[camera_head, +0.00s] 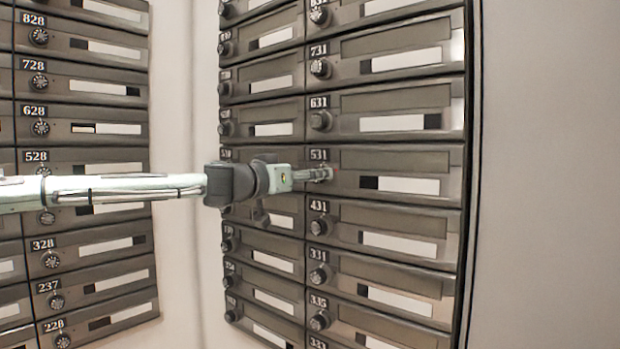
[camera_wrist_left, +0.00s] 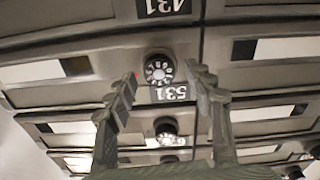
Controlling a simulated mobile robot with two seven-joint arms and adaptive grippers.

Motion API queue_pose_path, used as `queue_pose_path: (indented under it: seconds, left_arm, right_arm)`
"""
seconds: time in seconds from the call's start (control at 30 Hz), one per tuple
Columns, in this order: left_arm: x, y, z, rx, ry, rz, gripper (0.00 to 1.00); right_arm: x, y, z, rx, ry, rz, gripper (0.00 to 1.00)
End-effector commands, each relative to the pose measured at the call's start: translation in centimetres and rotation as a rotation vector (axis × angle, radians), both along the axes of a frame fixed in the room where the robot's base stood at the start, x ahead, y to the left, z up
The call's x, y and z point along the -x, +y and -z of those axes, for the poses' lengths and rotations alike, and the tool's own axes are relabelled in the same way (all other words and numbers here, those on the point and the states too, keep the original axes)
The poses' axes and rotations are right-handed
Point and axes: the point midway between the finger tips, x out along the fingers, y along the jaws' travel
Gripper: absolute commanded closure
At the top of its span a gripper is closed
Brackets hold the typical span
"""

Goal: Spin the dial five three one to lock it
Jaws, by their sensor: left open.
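The mailbox door labelled 531 (camera_head: 420,160) is in the right bank in the head view. Its round dial is largely hidden there by my left gripper (camera_head: 322,174), which reaches in from the left. In the left wrist view, which is upside down, the black dial (camera_wrist_left: 159,70) with a white-numbered face shows above the 531 label (camera_wrist_left: 170,92). My left gripper (camera_wrist_left: 164,82) is open, with one finger on each side of the dial in that view. A gap shows between each fingertip and the dial. My right gripper is in neither view.
Door 631 (camera_head: 400,97) is above and door 431 (camera_head: 400,222) below, each with its own dial. Another mailbox bank (camera_head: 90,125) stands at the left, beyond a pale wall strip. A plain wall (camera_head: 550,180) fills the right side.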

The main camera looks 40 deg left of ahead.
Motion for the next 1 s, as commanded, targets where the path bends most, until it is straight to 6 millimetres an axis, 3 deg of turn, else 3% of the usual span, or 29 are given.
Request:
queue_pose_path:
  seconds: [0.23,0.6,1.0]
  left_arm:
    - [-0.02,-0.02,0.01,0.0,0.0,0.0,0.5]
    - [0.0,-0.01,0.02,0.0,0.0,0.0,0.96]
    - [0.0,-0.04,0.05,-0.073,-0.006,0.0,0.97]
  right_arm:
    - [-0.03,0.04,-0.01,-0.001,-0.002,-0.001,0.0]
    - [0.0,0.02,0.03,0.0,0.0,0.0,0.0]
    - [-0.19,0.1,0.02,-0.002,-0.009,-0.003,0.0]
